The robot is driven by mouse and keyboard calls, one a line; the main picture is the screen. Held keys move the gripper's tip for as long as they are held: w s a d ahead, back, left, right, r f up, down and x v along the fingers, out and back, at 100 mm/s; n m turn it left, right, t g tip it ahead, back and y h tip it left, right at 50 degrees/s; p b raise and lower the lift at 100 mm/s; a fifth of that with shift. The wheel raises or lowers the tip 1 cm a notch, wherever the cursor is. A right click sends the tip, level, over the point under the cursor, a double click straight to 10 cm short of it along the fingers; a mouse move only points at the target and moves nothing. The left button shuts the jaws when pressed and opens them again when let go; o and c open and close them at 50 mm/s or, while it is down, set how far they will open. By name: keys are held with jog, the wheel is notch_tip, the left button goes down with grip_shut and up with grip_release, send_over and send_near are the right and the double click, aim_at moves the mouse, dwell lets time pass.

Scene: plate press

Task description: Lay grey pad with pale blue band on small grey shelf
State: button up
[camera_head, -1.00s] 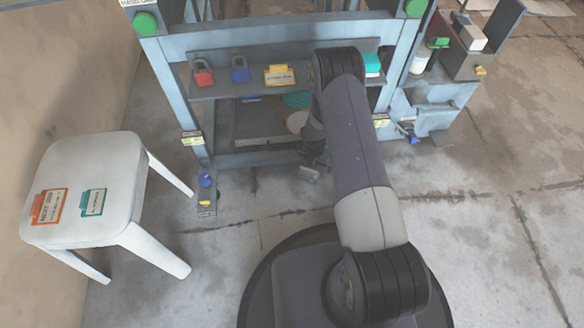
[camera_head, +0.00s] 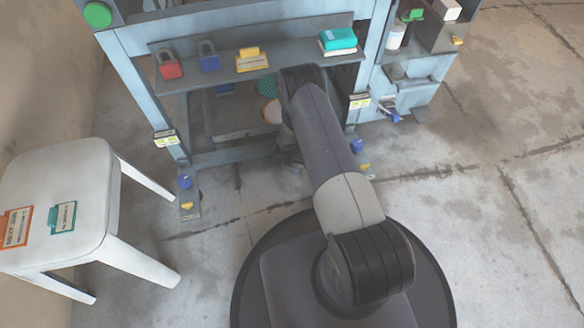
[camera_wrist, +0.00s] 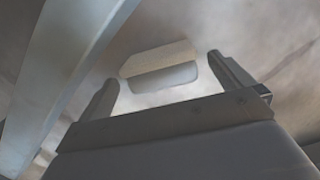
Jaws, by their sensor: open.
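My gripper (camera_wrist: 162,68) is open in the wrist view, its two fingers wide apart. A small pale block (camera_wrist: 160,66) with a beige part and a light grey part shows between and beyond the fingertips. It looks apart from them, and I cannot tell whether it is the grey pad with the pale blue band. In the head view my gripper (camera_head: 290,158) is low in front of the press, mostly hidden by my arm. A small blue-grey shelf (camera_head: 420,92) juts from the press's right side; I cannot tell whether it is the small grey shelf.
A long grey shelf (camera_head: 290,62) on the press holds a red padlock (camera_head: 169,65), a blue padlock (camera_head: 208,57), a yellow tag (camera_head: 251,59) and a teal block (camera_head: 339,39). A white stool (camera_head: 92,185) with tags stands left. Floor at right is clear.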

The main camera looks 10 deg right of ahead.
notch_tip(320, 180, down, 3)
jog(key=shift+w+d+r+b, duration=0.1)
jog(key=shift+r+b, duration=0.1)
jog(key=shift+b, duration=0.2)
jog(key=shift+r, duration=0.1)
jog(key=shift+c, duration=0.2)
jog(key=c, duration=1)
jog(key=shift+c, duration=0.2)
